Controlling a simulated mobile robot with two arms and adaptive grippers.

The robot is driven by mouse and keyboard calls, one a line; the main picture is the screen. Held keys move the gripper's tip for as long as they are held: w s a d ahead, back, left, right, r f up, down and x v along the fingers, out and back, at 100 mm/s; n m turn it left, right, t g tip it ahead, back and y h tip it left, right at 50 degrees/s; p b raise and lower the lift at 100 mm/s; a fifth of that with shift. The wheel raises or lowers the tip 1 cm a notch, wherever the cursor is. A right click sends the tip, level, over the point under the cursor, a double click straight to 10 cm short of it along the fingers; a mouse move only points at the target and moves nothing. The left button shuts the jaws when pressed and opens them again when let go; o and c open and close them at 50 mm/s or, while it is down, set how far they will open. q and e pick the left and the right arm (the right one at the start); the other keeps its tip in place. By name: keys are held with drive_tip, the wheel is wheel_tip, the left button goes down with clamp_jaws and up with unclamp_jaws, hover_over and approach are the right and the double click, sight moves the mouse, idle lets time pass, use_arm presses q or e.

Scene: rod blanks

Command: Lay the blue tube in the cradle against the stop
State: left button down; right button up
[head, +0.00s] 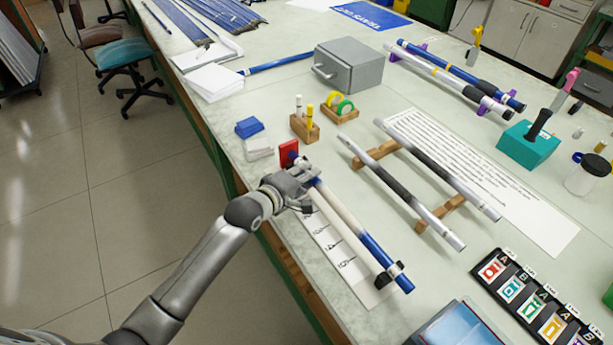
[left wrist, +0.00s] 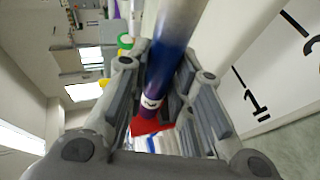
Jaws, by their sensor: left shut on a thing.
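The blue tube (head: 357,234), blue at both ends with a pale middle, slants along the table's near left edge. My left gripper (head: 300,184) is shut on it near its far end. In the left wrist view the tube (left wrist: 167,60) runs between the fingers of my left gripper (left wrist: 165,78). The red stop (head: 289,152) stands just beyond the far end; it also shows in the left wrist view (left wrist: 145,128). I cannot tell whether they touch. The near end is at a black cradle support (head: 384,279); whether it rests there is unclear. The right gripper is not in view.
A marked scale sheet (head: 335,245) lies under the tube. To its right, two grey and white tubes lie on a wooden rack (head: 376,154). Blue and white blocks (head: 258,148) and a wooden pen holder (head: 303,128) stand beyond the stop. A card tray (head: 535,310) is at lower right.

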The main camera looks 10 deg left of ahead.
use_arm(q)
drive_tip(key=shift+w+a, duration=0.1)
drive_tip(key=shift+a, duration=0.05)
drive_tip(key=c, duration=1.2)
unclamp_jaws()
drive_tip(key=shift+v, duration=6.05)
drive_tip(key=s+a+f+m+g+y, duration=0.1)
drive_tip(key=s+f+m+g+y, duration=0.15)
drive_tip(key=s+f+m, duration=0.4)
drive_tip(key=s+a+f+m+g+y, duration=0.1)
drive_tip(key=s+m+g, duration=0.25)
drive_tip(key=s, duration=0.65)
drive_tip(key=s+a+f+m+g+y, duration=0.1)
drive_tip(key=s+f+m+g+y, duration=0.2)
drive_tip(key=s, duration=0.6)
wheel_tip(320, 180, down, 26)
drive_tip(key=m+g+h, duration=0.1)
drive_tip(key=g+h, duration=0.1)
drive_tip(key=shift+g+y, duration=0.35)
drive_tip(key=shift+g, duration=0.15)
drive_tip(key=s+a+f, duration=0.1)
drive_tip(key=s+f, duration=0.4)
drive_tip(key=s, duration=0.1)
drive_tip(key=s+f, duration=0.6)
drive_tip(key=s+a+f, duration=0.1)
drive_tip(key=s+f, duration=0.4)
drive_tip(key=f, duration=0.1)
drive_tip(key=shift+s+a+f, duration=0.2)
drive_tip(key=shift+s+a, duration=0.15)
drive_tip(key=shift+s, duration=0.05)
